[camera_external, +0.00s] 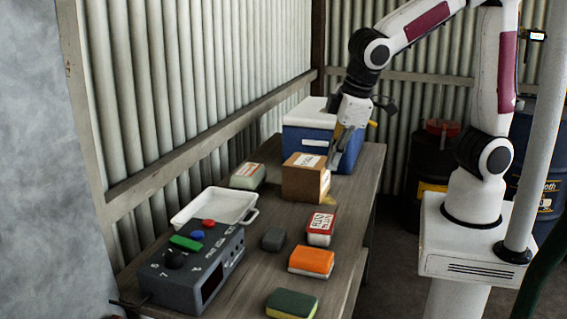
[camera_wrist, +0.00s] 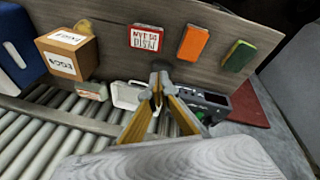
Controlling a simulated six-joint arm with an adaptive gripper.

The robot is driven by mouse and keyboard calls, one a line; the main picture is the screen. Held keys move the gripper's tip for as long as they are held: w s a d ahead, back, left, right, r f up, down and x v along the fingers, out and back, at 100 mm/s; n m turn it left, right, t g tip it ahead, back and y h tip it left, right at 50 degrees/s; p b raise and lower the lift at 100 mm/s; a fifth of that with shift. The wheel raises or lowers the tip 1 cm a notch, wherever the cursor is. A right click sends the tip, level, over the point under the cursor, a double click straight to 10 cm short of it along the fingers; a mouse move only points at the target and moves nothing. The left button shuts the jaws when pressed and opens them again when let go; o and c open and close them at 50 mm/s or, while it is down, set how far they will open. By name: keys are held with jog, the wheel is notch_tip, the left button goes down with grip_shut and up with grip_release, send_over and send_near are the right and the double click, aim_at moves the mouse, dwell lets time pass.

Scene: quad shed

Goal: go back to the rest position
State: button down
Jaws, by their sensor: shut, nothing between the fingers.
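My gripper (camera_external: 335,160) is at the far end of the bench in the external view, pointing down beside the cardboard box (camera_external: 306,178) and in front of the blue cooler (camera_external: 338,146). I cannot tell from this view whether it touches the box. In the wrist view my gripper (camera_wrist: 158,76) has its yellow fingers brought together at the tips, with nothing held between them. The box (camera_wrist: 68,54) shows at the upper left of that view, apart from the fingertips.
The bench (camera_external: 262,262) also carries a white tray (camera_external: 215,207), a grey control box (camera_external: 195,262) with coloured buttons, a red-and-white labelled block (camera_external: 321,227), an orange sponge (camera_external: 312,261), a green sponge (camera_external: 292,303) and a dark grey block (camera_external: 273,239). A corrugated wall (camera_external: 200,80) borders the bench.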

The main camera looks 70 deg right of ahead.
jog(key=s+d+r+m+t+y, duration=0.1)
jog(key=s+d+r+m, duration=0.4)
jog(key=s+d, duration=0.8)
jog(key=shift+d+r+t, duration=0.45)
jog(key=shift+r+t, duration=0.35)
jog(key=shift+r, duration=0.15)
